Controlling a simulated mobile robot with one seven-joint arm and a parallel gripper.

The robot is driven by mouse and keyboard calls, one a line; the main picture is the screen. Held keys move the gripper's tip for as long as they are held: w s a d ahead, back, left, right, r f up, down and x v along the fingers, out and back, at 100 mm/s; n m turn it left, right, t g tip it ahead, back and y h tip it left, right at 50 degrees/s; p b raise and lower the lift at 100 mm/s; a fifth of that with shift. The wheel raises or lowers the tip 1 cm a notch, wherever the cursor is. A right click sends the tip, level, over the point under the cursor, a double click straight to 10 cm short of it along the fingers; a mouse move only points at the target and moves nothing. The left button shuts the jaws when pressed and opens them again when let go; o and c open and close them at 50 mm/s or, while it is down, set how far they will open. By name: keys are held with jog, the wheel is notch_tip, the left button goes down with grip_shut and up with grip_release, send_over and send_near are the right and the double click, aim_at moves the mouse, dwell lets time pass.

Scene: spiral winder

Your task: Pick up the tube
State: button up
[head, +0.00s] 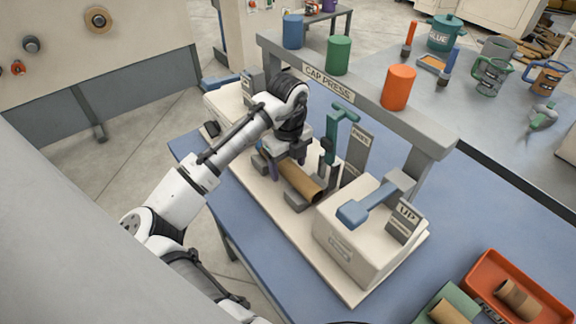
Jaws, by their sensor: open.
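A brown cardboard tube (302,182) lies on the cream base of the cap press, its open end facing the lower right. My gripper (284,158) is open and low over the far-left part of this tube. Its fingers look to be on either side of the tube, but whether they touch it cannot be told. The tube's far end is partly hidden by the gripper. Two more brown tubes are at the lower right, one in the orange tray (518,300) and one on the green tray (446,313).
A cream block with a blue lever (370,205) and an "UP" sign stands right of the tube. A green upright handle (338,130) rises close behind it. The grey overhead beam (330,84) carries blue, green and orange cylinders. Blue tabletop (480,215) is clear at the right.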

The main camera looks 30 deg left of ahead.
aim_at(288, 163)
jog(key=c, duration=1.1)
jog(key=shift+r, duration=0.1)
notch_tip(288, 163, up, 20)
jog(key=shift+f+b, duration=0.15)
jog(key=shift+b, duration=0.5)
